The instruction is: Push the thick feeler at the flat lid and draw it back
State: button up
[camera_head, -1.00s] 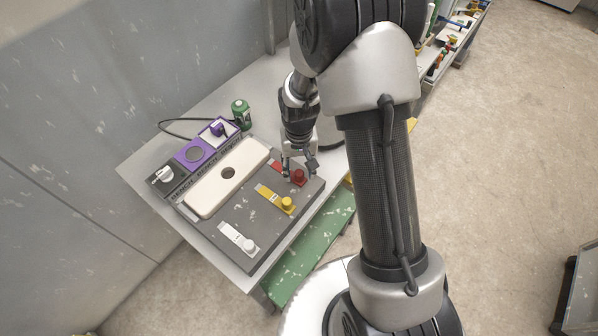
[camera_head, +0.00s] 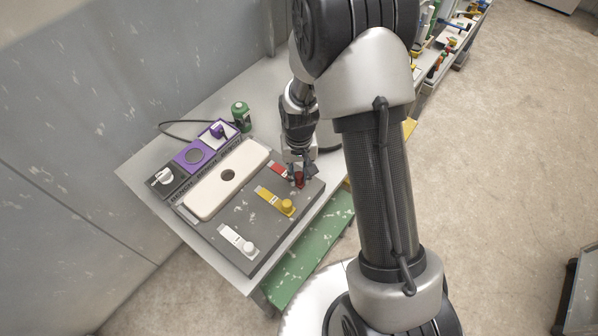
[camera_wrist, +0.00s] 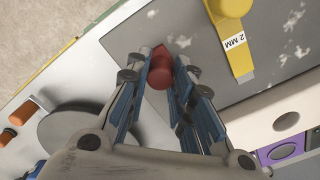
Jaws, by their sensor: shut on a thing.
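My gripper (camera_head: 299,183) is over the right end of the dark grey board and is shut on the red feeler's knob (camera_wrist: 160,72). In the wrist view both fingers stand on either side of this knob. The red feeler's strip (camera_head: 279,168) lies toward the plate, partly hidden by my gripper. The yellow feeler (camera_head: 286,205), whose strip reads 2 MM in the wrist view (camera_wrist: 236,45), and the white feeler (camera_head: 247,246) lie apart on the board. The cream flat plate (camera_head: 207,197), with a dark round hole, lies along the board's far side; it is likely the flat lid.
Behind the plate stand a grey box with a white knob (camera_head: 161,177), a purple box with a dark disc (camera_head: 193,155) and a purple switch box (camera_head: 219,132). A green can (camera_head: 241,113) stands at the back. Bare grey table (camera_head: 155,150) lies left of the boxes.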

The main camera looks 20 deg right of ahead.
grip_shut()
jog(key=s+d, duration=0.2)
jog(key=shift+s, duration=0.35)
jog(key=shift+a, duration=0.1)
jog(key=o, duration=0.8)
grip_release()
jog(key=shift+s, duration=0.1)
jog(key=shift+o, duration=0.4)
